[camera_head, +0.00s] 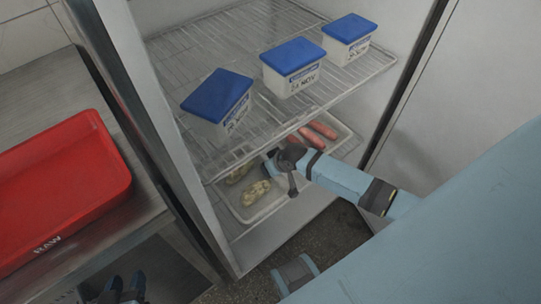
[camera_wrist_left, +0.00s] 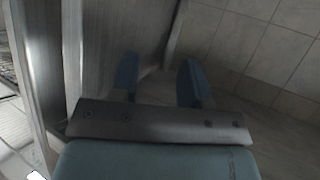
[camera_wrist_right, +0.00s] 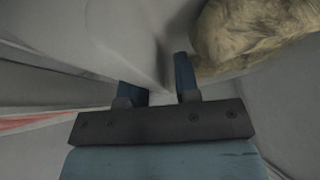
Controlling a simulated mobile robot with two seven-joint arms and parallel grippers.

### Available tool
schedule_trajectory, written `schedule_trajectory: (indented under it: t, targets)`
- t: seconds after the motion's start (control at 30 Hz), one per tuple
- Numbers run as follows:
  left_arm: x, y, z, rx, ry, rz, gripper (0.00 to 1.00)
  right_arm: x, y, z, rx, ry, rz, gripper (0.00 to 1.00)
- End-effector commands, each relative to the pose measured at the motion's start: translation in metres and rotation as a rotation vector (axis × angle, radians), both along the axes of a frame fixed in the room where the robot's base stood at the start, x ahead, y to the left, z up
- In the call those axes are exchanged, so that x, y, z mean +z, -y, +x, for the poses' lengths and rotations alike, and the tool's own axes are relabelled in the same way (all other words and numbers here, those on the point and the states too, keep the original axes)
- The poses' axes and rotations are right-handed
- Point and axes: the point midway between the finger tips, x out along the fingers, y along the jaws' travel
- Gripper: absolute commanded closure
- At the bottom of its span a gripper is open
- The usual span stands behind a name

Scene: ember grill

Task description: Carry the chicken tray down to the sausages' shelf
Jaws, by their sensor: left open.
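The chicken tray (camera_head: 273,207) is pale and holds lumpy yellowish chicken pieces (camera_head: 256,192), below the wire shelf in the open fridge. A lump of chicken (camera_wrist_right: 255,32) fills the upper right of the right wrist view. Reddish sausages (camera_head: 318,132) lie in a pale tray further back and right. My right gripper (camera_head: 283,162) is at the chicken tray, between chicken and sausages. In its wrist view the fingers (camera_wrist_right: 158,85) stand apart with a pale surface between them; whether they grip it is unclear. My left gripper (camera_head: 125,288) is open and empty at the bottom left, outside the fridge.
Three blue-lidded tubs (camera_head: 291,69) stand on the wire shelf (camera_head: 190,55) above the trays. A red tray (camera_head: 60,190) marked RAW lies on the steel counter (camera_head: 25,88) at left. The fridge's side walls frame the opening.

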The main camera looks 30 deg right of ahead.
Motion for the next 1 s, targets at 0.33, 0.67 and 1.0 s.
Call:
schedule_trajectory:
  t: [0.33,0.67,1.0]
  targets:
    - [0.008,-0.002,-0.001,0.002,-0.012,0.016,0.57,0.043,0.009,-0.022,0.001,0.000,0.000,0.70]
    - [0.004,-0.007,-0.002,0.010,-0.039,0.043,0.57,0.094,0.022,-0.053,0.001,0.000,0.000,0.70]
    - [0.002,-0.007,-0.003,0.011,-0.046,0.046,0.57,0.104,0.024,-0.060,-0.001,0.000,0.000,0.70]
